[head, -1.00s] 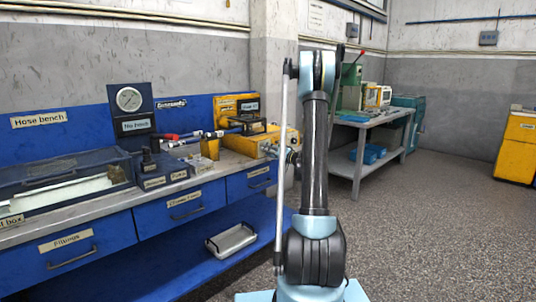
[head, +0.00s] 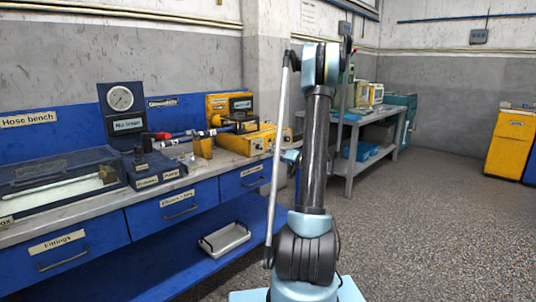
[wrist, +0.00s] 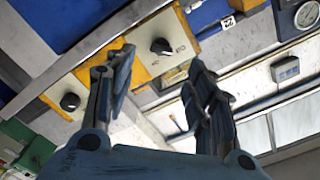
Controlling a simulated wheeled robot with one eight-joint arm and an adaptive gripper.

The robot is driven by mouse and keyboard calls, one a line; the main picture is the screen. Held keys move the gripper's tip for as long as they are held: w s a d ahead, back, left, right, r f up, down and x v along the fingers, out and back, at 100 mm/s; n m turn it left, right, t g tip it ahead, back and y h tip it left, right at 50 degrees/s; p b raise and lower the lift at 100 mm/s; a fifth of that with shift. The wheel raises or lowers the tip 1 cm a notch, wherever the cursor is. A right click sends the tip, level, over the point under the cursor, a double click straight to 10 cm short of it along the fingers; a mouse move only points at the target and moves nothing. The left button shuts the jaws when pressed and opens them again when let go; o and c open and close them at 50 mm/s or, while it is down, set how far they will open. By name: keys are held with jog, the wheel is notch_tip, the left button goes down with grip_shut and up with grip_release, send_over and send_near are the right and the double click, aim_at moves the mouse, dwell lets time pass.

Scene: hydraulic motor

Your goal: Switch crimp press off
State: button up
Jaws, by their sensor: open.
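In the wrist view my gripper (wrist: 160,62) is open and empty, its two fingers spread apart. A black rotary knob (wrist: 161,46) on a pale panel with yellow edges shows beyond the gap between the fingertips. A second black knob (wrist: 70,102) on a similar panel is at the lower left, left of the left finger. Neither finger visibly touches a knob. In the head view, yellow machines (head: 262,139) stand at the right end of the bench. I cannot tell which one is the crimp press. My arm hides most of my gripper there.
The blue hose bench (head: 88,229) runs along the left with drawers, and a gauge panel (head: 120,98) stands on it. A metal tray (head: 224,240) lies on its lower shelf. A grey table (head: 368,125) is behind my arm. Open floor (head: 430,230) lies to the right.

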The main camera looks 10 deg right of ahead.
jog(key=shift+v, duration=1.25)
jog(key=shift+a, duration=0.1)
jog(key=s+a+n+g+h, duration=0.1)
jog(key=s+a+g, duration=0.3)
jog(key=s+a, duration=0.45)
jog(key=s+a+n+g+h, duration=0.15)
jog(key=s+a+g, duration=0.3)
jog(key=s, duration=0.75)
jog(key=s+d+f+g+h, duration=0.1)
jog(key=s+d+f+h, duration=0.1)
jog(key=s, duration=0.7)
jog(key=s+d+f+g+h, duration=0.1)
jog(key=s+d+f+h, duration=0.1)
jog(key=s, duration=0.7)
jog(key=s+d+f+g+h, duration=0.2)
jog(key=s+f+h, duration=0.2)
jog(key=s, duration=0.4)
jog(key=shift+s+f+m, duration=0.35)
jog(key=shift+s, duration=0.05)
